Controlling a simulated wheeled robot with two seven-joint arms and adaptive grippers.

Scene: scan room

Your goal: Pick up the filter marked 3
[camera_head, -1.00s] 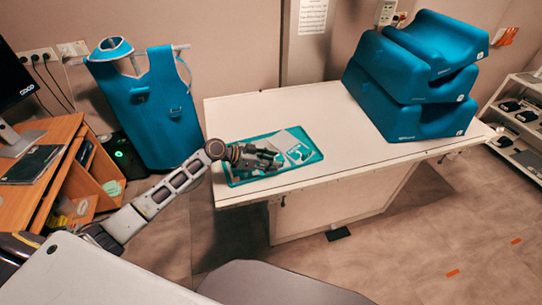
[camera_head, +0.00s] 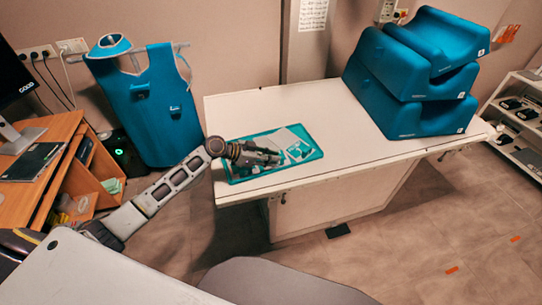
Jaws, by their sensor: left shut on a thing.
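A teal tray (camera_head: 236,177) lies on the near left part of the white table. Pale grey and teal-white flat pieces (camera_head: 299,151) lie in it, and their markings are too small to read. My left gripper (camera_head: 277,158) is low over the tray, with its fingers pointing right. It is shut on a filter that its fingers mostly hide. I cannot read the number on that filter, nor tell whether it is clear of the tray. My right gripper is not in view.
The white table (camera_head: 345,140) is bare between the tray and the stacked blue cushions (camera_head: 420,75) at right. A blue apron (camera_head: 160,105) hangs behind at left. A wooden desk (camera_head: 50,180) with a monitor stands at far left. A grey shelf (camera_head: 520,125) is at far right.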

